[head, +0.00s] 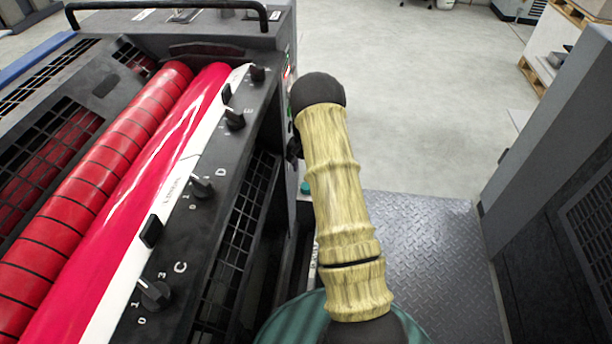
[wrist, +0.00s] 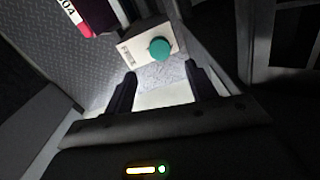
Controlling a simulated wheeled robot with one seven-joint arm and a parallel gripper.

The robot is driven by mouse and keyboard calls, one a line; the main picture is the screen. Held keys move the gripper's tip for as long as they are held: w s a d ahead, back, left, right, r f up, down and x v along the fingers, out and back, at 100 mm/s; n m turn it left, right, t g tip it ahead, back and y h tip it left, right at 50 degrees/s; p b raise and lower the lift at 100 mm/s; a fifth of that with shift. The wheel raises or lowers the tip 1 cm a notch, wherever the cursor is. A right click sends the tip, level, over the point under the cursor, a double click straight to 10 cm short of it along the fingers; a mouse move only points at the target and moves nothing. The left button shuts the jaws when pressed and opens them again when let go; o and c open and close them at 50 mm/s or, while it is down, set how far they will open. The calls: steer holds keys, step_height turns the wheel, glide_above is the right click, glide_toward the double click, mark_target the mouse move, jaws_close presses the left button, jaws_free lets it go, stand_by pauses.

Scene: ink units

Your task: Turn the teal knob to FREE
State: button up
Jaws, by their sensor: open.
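The teal knob (wrist: 160,49) is a round cap on a pale plate (wrist: 134,50) in the wrist view. Small dark marks show on the plate left of the knob; they are too small to read, and I cannot tell where the knob points. My gripper (wrist: 160,70) is open, with its two dark fingers apart and nothing between them. The knob appears beyond the fingertips, between their lines, and apart from them. In the head view a small teal spot (head: 305,187), likely the knob, shows low beside the press. My arm hides most of the gripper there.
The press (head: 225,200) stands at left, with red rollers (head: 110,160) and several black knobs along its edge. A grey cabinet (head: 565,170) stands at right. Metal tread plate (head: 425,240) lies between them, with open floor (head: 420,90) behind.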

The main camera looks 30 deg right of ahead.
step_height(320, 180, up, 9)
steer(key=p, duration=0.1)
stand_by(0.7)
